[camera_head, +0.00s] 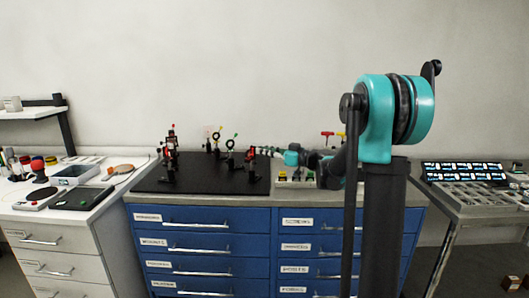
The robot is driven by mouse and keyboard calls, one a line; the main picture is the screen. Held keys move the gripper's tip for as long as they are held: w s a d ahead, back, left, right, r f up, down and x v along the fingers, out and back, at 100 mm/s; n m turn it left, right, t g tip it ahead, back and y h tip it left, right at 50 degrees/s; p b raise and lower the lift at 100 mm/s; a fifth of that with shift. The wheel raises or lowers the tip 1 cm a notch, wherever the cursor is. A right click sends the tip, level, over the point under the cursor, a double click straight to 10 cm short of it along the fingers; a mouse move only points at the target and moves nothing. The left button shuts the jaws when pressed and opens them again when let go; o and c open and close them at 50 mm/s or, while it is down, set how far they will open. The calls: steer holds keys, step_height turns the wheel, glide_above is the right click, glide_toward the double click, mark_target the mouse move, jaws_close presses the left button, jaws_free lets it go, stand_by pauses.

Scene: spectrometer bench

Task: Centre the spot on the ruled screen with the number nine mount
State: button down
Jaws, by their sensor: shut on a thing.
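A black optics board (200,185) lies on the blue drawer bench and carries several small mounts. A tall mount with red knobs (171,145) stands at its left. A ring mount (230,145) with a green tip stands right of the middle, and another dark mount (216,138) stands behind it. My gripper (256,153) reaches in from the right at the board's right edge. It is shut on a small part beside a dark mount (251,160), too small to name. I cannot read which mount is number nine. The ruled screen and the spot cannot be made out.
My arm hides the bench's right part. A left counter (20,205) holds a scale and tools; a right cart (470,207) holds trays and a display.

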steer(key=m, duration=0.8)
steer(key=shift+m, duration=0.3)
stand_by(0.5)
steer(key=c, duration=1.5)
jaws_free()
steer(key=v, duration=1.2)
